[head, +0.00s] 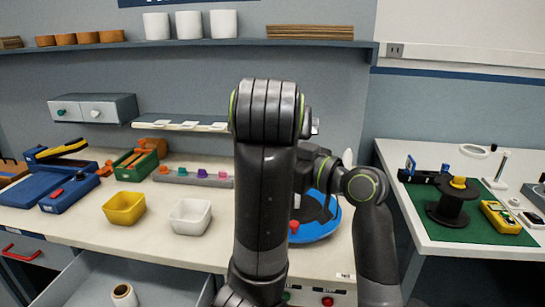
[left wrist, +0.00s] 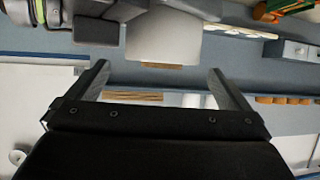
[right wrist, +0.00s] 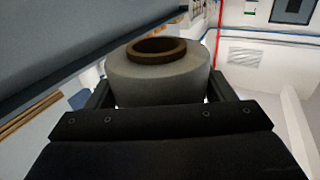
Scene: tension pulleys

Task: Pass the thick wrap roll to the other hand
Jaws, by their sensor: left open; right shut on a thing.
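The thick wrap roll, whitish with a brown core, is in my right gripper (right wrist: 158,84). In the right wrist view the roll (right wrist: 160,78) sits between the two fingers, its open core end showing. My left gripper (left wrist: 158,70) is open. In the left wrist view the roll (left wrist: 165,38) is ahead of the fingertips and lined up between them, with a finger on each side and no visible contact. In the head view my arms hide both grippers and nearly all of the held roll.
A smaller roll (head: 123,295) lies in the open drawer (head: 150,280). Yellow (head: 124,208) and white (head: 190,217) bins stand on the workbench. A blue round thing (head: 325,225) is behind my arms. A side table (head: 455,245) with a black spool (head: 452,205) is at right.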

